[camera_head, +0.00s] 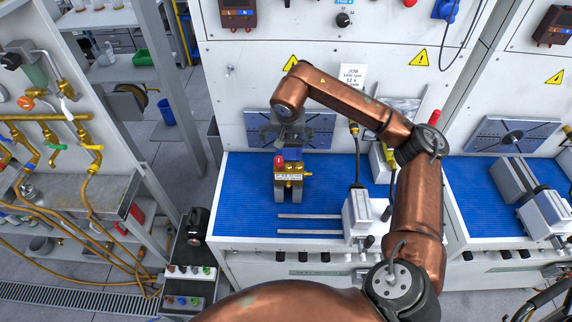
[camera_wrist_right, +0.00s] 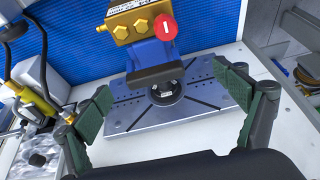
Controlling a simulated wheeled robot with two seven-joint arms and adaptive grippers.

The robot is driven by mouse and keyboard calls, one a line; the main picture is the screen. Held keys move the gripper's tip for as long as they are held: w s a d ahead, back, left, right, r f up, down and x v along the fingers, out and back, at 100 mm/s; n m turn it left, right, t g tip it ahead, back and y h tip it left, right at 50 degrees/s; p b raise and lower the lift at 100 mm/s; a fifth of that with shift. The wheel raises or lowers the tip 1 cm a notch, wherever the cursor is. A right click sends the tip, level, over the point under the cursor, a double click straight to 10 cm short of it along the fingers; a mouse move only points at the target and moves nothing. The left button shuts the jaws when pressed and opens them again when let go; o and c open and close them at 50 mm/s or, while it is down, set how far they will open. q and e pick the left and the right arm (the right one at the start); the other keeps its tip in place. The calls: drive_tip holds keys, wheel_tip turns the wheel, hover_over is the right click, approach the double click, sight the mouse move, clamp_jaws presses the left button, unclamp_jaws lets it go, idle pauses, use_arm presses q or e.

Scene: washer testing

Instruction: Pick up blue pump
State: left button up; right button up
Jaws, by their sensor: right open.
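The pump (camera_head: 291,174) stands on the blue work surface of the middle test bench, in front of the grey slotted plate. It has a blue body, a brass-yellow section with a label, and a red knob. In the right wrist view the blue pump (camera_wrist_right: 151,55) is at the top centre, beyond the fingers. My left gripper is not in view.
The slotted plate (camera_wrist_right: 125,128) with a dark round hub is on the bench's back wall. A clamp unit with two metal rods (camera_head: 358,215) sits right of the pump. A second bench (camera_head: 500,185) is at the right, and pipes with valves (camera_head: 55,130) are at the left.

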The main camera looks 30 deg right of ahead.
sight(289, 143)
drive_tip(key=shift+w+d+f, duration=0.2)
drive_tip(key=shift+d+f, duration=0.35)
drive_tip(key=shift+f, duration=0.05)
drive_tip(key=shift+w+d+f, duration=0.15)
drive_tip(key=shift+d+f, duration=0.4)
drive_tip(key=shift+f, duration=0.05)
drive_tip(key=p+x, duration=0.1)
drive_tip(key=x, duration=0.3)
drive_tip(key=shift+w+f+p, duration=0.25)
drive_tip(key=shift+f+p, duration=0.05)
drive_tip(key=shift+f, duration=0.05)
drive_tip(key=shift+c, duration=0.5)
drive_tip(key=c, duration=2)
drive_tip(key=shift+w+r, duration=0.2)
drive_tip(key=shift+r, duration=0.1)
drive_tip(key=shift+c, duration=0.4)
